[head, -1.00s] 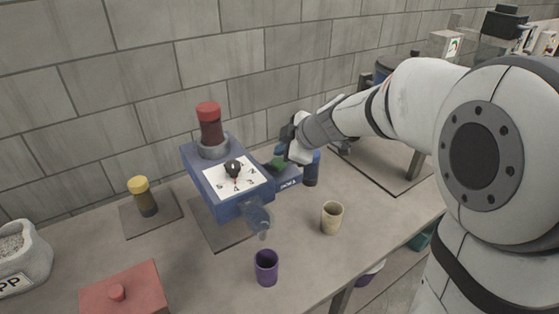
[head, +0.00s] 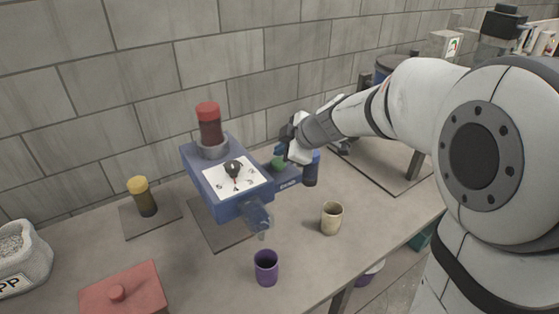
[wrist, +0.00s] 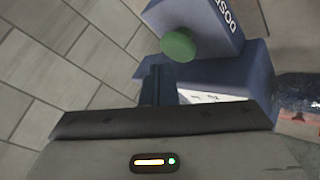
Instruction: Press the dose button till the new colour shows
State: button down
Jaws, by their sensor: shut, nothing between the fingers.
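The blue dispenser (head: 229,208) stands on the bench with a red-capped bottle (head: 210,126) of dark red contents on top. Its white dial face (head: 216,182) carries a dark knob (head: 233,168). The green dose button (head: 278,163) is on a blue block at its right side; in the wrist view the button (wrist: 178,46) is round, beside the lettering. My gripper (head: 283,153) is shut and empty, close by the button. In the wrist view the fingers (wrist: 158,84) appear just below the button, with a small gap in the picture. The clear spout (head: 257,216) shows no evident new colour.
A purple cup (head: 266,268) stands in front of the spout, and a beige cup (head: 331,218) to its right. A yellow-capped bottle (head: 142,196) and a red lidded box (head: 124,294) are left. The wall is behind.

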aim_at(282, 163)
jog(key=shift+s+f+b, duration=0.1)
jog(key=shift+f+b, duration=0.3)
jog(key=shift+b, duration=0.65)
jog(key=shift+f+b, duration=0.8)
jog(key=shift+b, duration=0.4)
dwell(0.8)
jog(key=shift+r, duration=0.1)
jog(key=shift+r+p, duration=0.4)
jog(key=shift+r, duration=0.7)
jog(key=shift+r+p, duration=0.9)
jog(key=shift+r, duration=1.65)
